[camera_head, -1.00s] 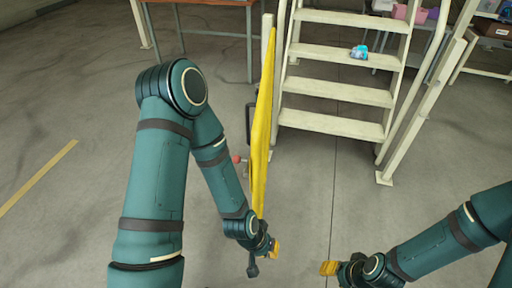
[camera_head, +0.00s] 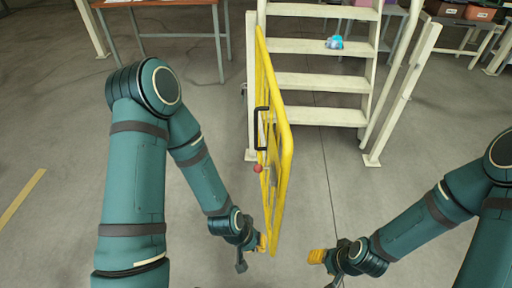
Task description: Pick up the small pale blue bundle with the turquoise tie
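The small pale blue bundle with turquoise (camera_head: 334,42) lies on a step of the cream stairs, near the right end of that tread. It is small in the picture. My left gripper (camera_head: 262,243) is low in the middle, with its yellow fingertips beside the lower edge of the yellow gate; whether they touch it I cannot tell. My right gripper (camera_head: 317,256) is at the lower right of the gate, apart from it, with yellow fingertips showing. Both grippers are far from the bundle and seem to hold nothing. Their finger gaps are not clear.
The yellow gate (camera_head: 287,150) with a black handle (camera_head: 257,128) and red knob (camera_head: 257,168) stands swung out at the left side of the stairs (camera_head: 318,83). A handrail post (camera_head: 402,95) stands on the right. Tables stand behind at left and right. The floor before the stairs is clear.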

